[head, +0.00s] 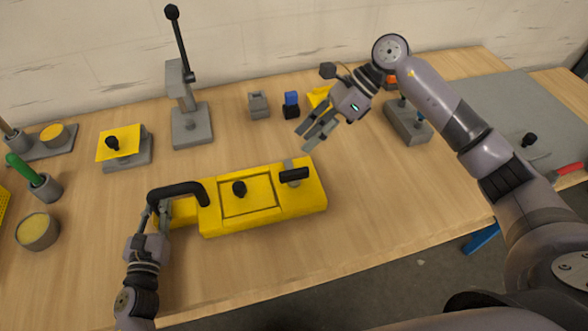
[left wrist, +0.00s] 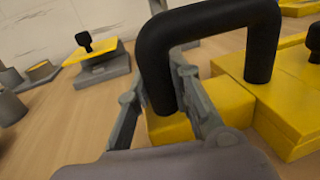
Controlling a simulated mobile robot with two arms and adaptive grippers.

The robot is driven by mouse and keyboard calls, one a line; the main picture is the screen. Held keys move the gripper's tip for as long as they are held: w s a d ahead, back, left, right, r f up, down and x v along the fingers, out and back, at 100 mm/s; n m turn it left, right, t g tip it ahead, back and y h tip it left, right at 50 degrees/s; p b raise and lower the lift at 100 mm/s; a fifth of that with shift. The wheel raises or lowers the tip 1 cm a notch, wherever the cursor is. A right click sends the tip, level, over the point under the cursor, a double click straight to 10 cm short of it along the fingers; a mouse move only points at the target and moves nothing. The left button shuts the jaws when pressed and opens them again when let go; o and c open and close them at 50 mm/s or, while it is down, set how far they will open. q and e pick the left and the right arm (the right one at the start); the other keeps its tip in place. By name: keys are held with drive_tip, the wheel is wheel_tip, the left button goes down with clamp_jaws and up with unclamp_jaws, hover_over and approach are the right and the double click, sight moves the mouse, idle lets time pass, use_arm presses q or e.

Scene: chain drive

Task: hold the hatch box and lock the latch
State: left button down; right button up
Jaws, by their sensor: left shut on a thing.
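The yellow hatch box (head: 277,214) lies on the wooden table in the head view. Its square hatch lid (head: 262,195) with a small black knob (head: 239,188) lies flat in its top. A black latch handle (head: 294,175) on a grey mount stands at the right part of the box. A black bar handle (head: 180,189) stands at its left end and also fills the left wrist view (left wrist: 205,30). My left gripper (head: 157,203) is shut on this bar handle. My right gripper (head: 312,137) is open and empty, above the table behind the latch.
A grey lever press (head: 190,122) stands behind the box. A yellow-topped stand (head: 120,143) and a green-handled tool in a cup (head: 32,175) are at the left. Small grey (head: 258,105) and blue (head: 291,103) blocks stand behind. The table right of the box is clear.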

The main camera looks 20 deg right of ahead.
sight(294, 170)
drive_tip(key=a+f+n+h, duration=0.1)
drive_tip(key=f, duration=0.2)
drive_tip(key=a+f+n+h, duration=0.1)
drive_tip(key=f, duration=0.3)
drive_tip(key=a+f+n+h, duration=0.1)
drive_tip(key=a+f+h, duration=0.1)
drive_tip(key=f, duration=0.2)
drive_tip(key=shift+f, duration=0.15)
clamp_jaws()
idle(0.4)
idle(0.5)
